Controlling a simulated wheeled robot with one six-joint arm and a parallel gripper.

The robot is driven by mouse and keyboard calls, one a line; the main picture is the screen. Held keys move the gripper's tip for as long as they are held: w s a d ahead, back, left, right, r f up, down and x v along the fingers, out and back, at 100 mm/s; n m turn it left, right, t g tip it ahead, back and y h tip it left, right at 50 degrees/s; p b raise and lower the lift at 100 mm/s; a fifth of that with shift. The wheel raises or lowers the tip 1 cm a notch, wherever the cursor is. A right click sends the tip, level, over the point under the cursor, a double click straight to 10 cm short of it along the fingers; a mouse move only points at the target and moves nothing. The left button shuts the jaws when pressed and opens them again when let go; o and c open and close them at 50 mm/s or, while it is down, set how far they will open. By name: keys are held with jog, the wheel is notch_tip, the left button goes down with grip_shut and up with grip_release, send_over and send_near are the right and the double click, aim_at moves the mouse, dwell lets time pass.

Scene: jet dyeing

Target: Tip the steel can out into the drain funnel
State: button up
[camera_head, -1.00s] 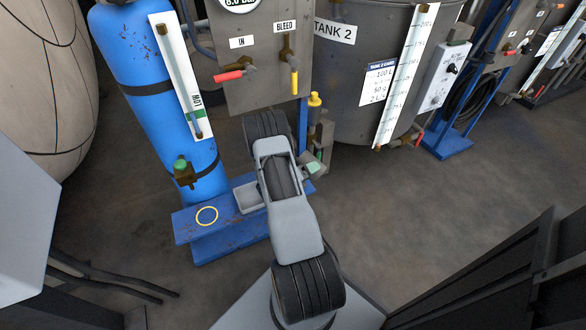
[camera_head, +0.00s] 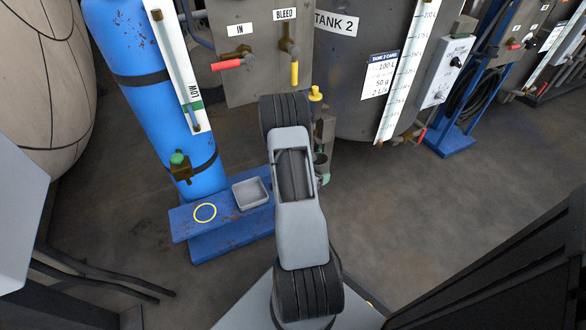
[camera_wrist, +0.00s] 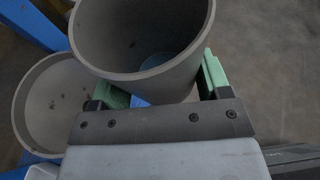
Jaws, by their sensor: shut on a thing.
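In the wrist view the grey steel can (camera_wrist: 135,75) is large, its open mouth towards the camera, with a bluish patch low inside. The green fingers of my gripper (camera_wrist: 162,88) are on both sides of it, shut on it. A round, shallow grey bowl shape with dark specks, seemingly the drain funnel (camera_wrist: 42,112), lies left of the can and partly behind it. In the head view only a small part of the can (camera_head: 321,163) shows to the right of my arm, which hides most of my gripper.
A blue bench (camera_head: 235,226) carries a square grey tray (camera_head: 251,194) and a yellow ring mark (camera_head: 205,212). A blue cylinder (camera_head: 150,90) stands behind it. The valve panel (camera_head: 262,78) and Tank 2 (camera_head: 350,110) stand beyond my arm. The floor at right is open.

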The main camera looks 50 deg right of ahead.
notch_tip(320, 180, down, 8)
jog(key=m+b, duration=0.1)
jog(key=b, duration=0.5)
jog(key=shift+s+r+t, duration=0.15)
jog(key=shift+s+t, duration=0.1)
jog(key=shift+t, duration=0.15)
jog(key=shift+d, duration=0.1)
